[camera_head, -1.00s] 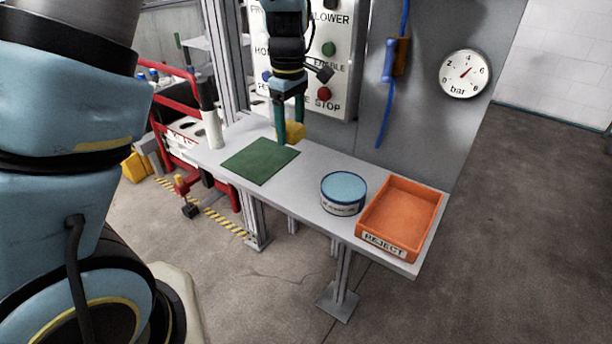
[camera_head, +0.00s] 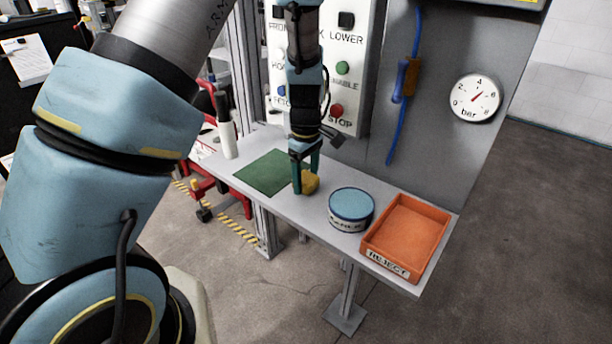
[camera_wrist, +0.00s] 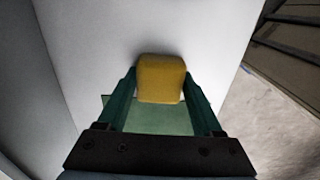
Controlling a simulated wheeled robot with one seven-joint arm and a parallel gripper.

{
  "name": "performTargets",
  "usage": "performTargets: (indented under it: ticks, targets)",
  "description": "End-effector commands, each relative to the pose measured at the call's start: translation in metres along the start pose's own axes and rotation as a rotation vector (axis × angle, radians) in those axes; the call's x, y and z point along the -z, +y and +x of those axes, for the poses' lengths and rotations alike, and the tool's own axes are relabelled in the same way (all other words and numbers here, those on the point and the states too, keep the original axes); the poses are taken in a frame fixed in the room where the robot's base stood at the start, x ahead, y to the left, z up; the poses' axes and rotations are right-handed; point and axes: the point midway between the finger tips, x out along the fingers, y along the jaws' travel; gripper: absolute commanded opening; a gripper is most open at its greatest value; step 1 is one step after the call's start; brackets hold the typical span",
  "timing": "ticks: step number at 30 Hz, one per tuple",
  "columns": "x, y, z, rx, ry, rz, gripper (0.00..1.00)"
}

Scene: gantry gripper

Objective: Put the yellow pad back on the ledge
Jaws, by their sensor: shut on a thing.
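The yellow pad (camera_head: 310,183) is between the green fingers of my gripper (camera_head: 305,178), low over the grey ledge (camera_head: 292,208) and just right of the green mat. In the wrist view the yellow pad (camera_wrist: 161,79) sits between both fingertips of my gripper (camera_wrist: 160,88), which is shut on it. The pale ledge surface (camera_wrist: 140,30) lies behind it. I cannot tell whether the pad touches the ledge.
The green mat (camera_head: 262,172) lies left of the pad. A blue-topped round tin (camera_head: 351,208) and an orange REJECT tray (camera_head: 405,238) stand to the right on the ledge. A button panel (camera_head: 345,70) and a blue hose (camera_head: 392,130) are on the wall behind.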

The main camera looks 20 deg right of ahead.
Motion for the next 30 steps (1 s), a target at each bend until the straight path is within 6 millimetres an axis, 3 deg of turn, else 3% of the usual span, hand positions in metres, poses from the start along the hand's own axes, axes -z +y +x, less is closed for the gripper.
performTargets:
  ticks: [9,10,17,25,30]
  targets:
    - [0.000,0.000,0.004,-0.001,0.000,0.000,0.15]
    - [0.000,0.000,0.002,-0.001,0.000,0.000,0.71]
    - [0.000,0.000,0.002,-0.001,0.000,0.001,0.97]
    - [0.000,0.001,0.001,-0.001,0.001,0.001,0.97]
    - [0.000,0.002,-0.015,-0.005,0.002,0.003,0.97]
